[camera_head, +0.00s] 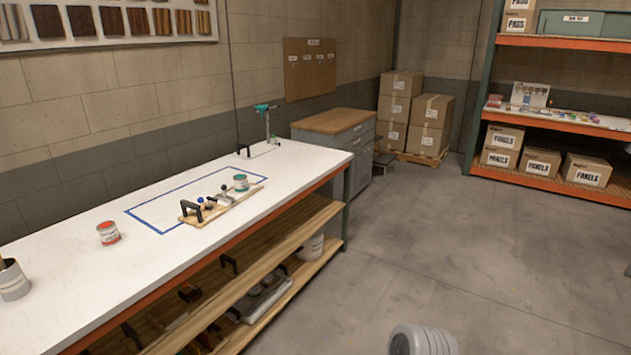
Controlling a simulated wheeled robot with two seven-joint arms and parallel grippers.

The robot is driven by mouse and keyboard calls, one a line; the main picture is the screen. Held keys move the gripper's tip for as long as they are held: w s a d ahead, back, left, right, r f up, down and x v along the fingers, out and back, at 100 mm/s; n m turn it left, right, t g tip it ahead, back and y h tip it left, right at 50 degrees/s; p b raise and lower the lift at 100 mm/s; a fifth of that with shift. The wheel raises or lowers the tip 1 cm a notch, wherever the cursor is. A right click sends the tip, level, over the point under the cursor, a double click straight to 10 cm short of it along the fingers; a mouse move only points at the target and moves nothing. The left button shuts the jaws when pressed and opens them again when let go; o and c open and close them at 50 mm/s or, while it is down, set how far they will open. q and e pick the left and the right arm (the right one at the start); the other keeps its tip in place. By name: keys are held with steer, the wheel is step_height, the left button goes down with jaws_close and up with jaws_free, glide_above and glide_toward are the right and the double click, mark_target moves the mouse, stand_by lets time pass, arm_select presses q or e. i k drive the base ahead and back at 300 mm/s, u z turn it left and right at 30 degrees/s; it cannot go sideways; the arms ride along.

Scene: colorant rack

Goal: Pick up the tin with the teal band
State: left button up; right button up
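The tin with the teal band (241,183) is small and upright. It stands at the far right part of a wooden board (228,208) on the white workbench (75,270). A second tin, with a red-orange band (108,233), stands apart on the bench to the left. Neither of my grippers is in view, and nothing touches the teal-banded tin except what it stands on.
The board also carries a black handle (190,209) and small fittings beside the tin. Blue tape (143,219) outlines a rectangle on the bench. A grey container (13,282) stands at the left edge. Open floor (440,230) lies right of the bench.

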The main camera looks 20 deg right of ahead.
mark_target(239, 180)
steer(key=z, duration=1)
steer(key=k, duration=1.2)
steer(key=z, duration=1)
steer(key=i, duration=0.8)
steer(key=u, duration=0.4)
steer(key=i, duration=2)
steer(key=u, duration=0.65)
steer(key=i, duration=2.1)
steer(key=u, duration=1.9)
steer(key=i, duration=0.95)
steer(key=u, duration=1.1)
